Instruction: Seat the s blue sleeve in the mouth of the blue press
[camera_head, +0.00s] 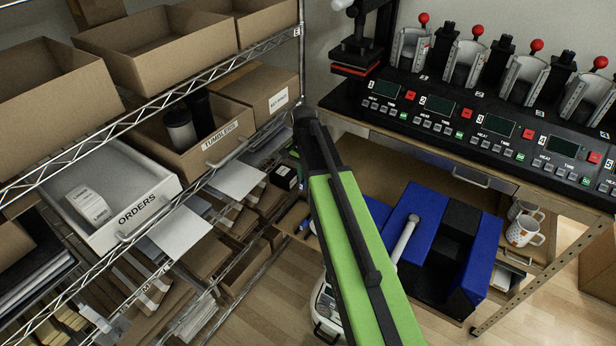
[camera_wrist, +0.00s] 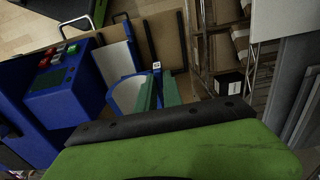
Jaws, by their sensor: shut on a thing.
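My gripper (camera_wrist: 158,88) shows in the wrist view as two green fingers, shut on the blue sleeve. The sleeve (camera_wrist: 126,92) seems to be the pale curved piece with a blue edge beside the fingers, partly hidden by them. The blue press (camera_wrist: 62,98) stands to the left of the sleeve, with a gap between them; its panel has red and green buttons. In the head view the blue press (camera_head: 425,220) stands under the bench, right of my green arm, with a pale handle and dark recesses. My arm hides most of the gripper there.
A wire shelf (camera_head: 150,85) with cardboard boxes, a tumblers box (camera_head: 222,128) and an orders bin (camera_head: 135,215) fills the left. Above the press is a bench (camera_head: 440,140) with several mug presses. Patterned mugs (camera_head: 524,230) stand right of the blue press.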

